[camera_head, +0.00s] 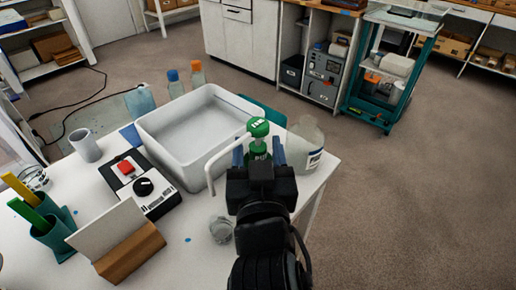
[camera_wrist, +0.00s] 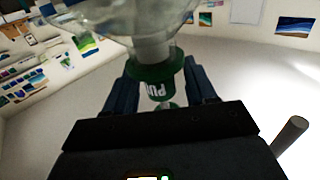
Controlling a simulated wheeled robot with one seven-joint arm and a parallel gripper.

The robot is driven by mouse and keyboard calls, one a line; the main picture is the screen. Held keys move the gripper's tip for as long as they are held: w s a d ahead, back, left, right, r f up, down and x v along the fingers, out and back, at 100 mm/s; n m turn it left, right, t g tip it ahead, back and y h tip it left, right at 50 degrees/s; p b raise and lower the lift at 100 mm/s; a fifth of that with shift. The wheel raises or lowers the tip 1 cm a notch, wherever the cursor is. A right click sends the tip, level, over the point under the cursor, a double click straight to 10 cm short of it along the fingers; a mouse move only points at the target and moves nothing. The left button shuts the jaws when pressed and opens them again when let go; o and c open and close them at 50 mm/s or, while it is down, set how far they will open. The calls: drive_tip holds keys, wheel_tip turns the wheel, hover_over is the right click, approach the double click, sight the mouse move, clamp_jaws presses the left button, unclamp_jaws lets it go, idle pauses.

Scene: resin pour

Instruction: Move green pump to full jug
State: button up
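The green pump (camera_head: 258,128) has a round green head, a white curved spout reaching left over the tray, and a green lettered collar. My gripper (camera_head: 259,154) has one dark blue finger on each side of the collar. In the wrist view the collar (camera_wrist: 160,82) also lies between the fingers, and whether both touch it is unclear. A clear vessel with a pale neck (camera_wrist: 151,45) lines up with the collar there; its body is mostly hidden by my arm in the head view. A translucent jug (camera_head: 308,150) with a white label stands just right of my gripper.
A white tray (camera_head: 150,126) stands beyond the pump. Two capped bottles (camera_head: 197,76) are behind it. The floor at right is free.

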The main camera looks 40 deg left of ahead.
drive_tip(key=shift+o, duration=0.7)
drive_tip(key=shift+s+d, duration=0.15)
drive_tip(key=s+d+r+p, duration=0.3)
drive_tip(key=s+d+r, duration=0.1)
drive_tip(key=s+r, duration=0.1)
drive_tip(key=shift+s+d+p, duration=0.3)
drive_tip(key=shift+d+p, duration=0.05)
idle(0.5)
